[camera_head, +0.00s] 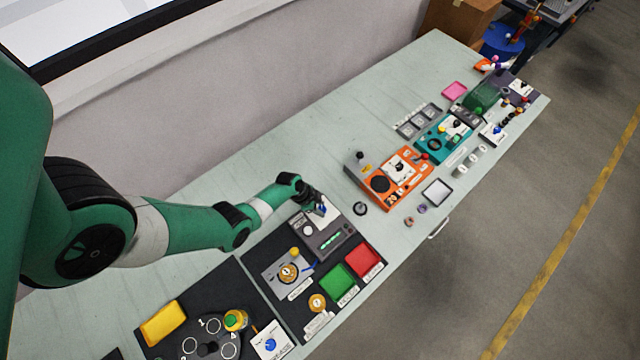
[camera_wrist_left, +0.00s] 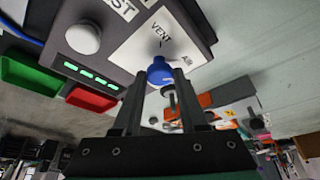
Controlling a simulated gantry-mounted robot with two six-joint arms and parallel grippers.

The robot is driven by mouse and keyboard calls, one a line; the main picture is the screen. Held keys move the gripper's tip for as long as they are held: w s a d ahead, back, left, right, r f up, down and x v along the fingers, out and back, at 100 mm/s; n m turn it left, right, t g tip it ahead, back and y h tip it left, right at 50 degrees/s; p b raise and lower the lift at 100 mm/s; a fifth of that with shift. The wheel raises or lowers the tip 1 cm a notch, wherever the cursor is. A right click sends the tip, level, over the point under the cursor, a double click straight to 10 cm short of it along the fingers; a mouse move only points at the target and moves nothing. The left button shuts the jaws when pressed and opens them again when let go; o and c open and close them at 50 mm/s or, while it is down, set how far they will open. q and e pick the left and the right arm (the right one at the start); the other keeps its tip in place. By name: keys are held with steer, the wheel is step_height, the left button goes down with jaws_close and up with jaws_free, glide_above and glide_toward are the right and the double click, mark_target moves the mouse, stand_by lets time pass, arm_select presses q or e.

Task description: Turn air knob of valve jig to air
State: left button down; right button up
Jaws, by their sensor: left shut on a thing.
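The valve jig (camera_head: 335,246) is a dark grey box with a light top panel near the middle of the table. Its blue air knob (camera_wrist_left: 158,72) sits on a white plate (camera_wrist_left: 165,35) marked VENT and AIR in the left wrist view. My left gripper (camera_head: 319,206) is at the jig's far right corner. In the left wrist view its two dark fingers (camera_wrist_left: 164,80) are closed around the blue knob. The fingers partly cover the knob, and I cannot tell its exact pointing. My right gripper is not in view.
A white round button (camera_wrist_left: 83,38) and lit green bars (camera_wrist_left: 91,73) are on the jig. Green (camera_head: 340,282) and red (camera_head: 366,261) trays stand in front. An orange device (camera_head: 386,183) stands to the right, with a small dark knob (camera_head: 360,208) between. Bare table lies behind the jig.

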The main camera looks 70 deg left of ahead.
arm_select(q)
steer(key=shift+m+h, duration=0.3)
steer(key=shift+m, duration=0.5)
steer(key=shift+c, duration=2.3)
jaws_free()
steer(key=p+v, duration=1.1)
steer(key=p, duration=0.1)
steer(key=shift+a+r, duration=0.15)
steer(key=shift+r, duration=0.15)
